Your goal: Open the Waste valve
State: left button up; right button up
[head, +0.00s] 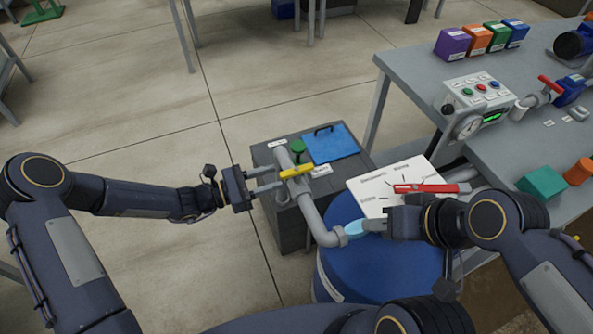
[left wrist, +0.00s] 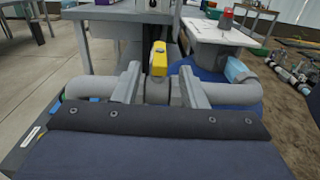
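The yellow valve handle (head: 297,172) sits on a grey pipe (head: 311,213) above a dark box, beside a small white label too small to read. The handle lies crosswise to the pipe. My left gripper (head: 277,179) is open, with its fingers reaching toward the handle from the left. In the left wrist view the yellow handle (left wrist: 158,60) shows between and beyond the two spread fingers (left wrist: 160,84), apart from both. My right gripper (head: 386,224) is at a light blue piece (head: 362,228) at the pipe's lower end; its fingertips' grip is unclear.
A green knob (head: 298,146) and a blue lid (head: 330,144) are on the dark box (head: 285,212). A blue drum (head: 372,272) stands at the right, under a white sheet (head: 381,183) with a red tool (head: 430,188). A grey bench (head: 420,75) holds a control box (head: 480,100).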

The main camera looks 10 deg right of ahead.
aim_at(297, 169)
pick_arm(q)
jog(key=d, duration=0.2)
jog(key=w+d, duration=0.1)
jog(key=d, duration=0.4)
jog(key=shift+w+d+f+p, duration=0.1)
jog(key=shift+w+d+p, duration=0.15)
jog(key=shift+d+p, duration=0.15)
grip_shut()
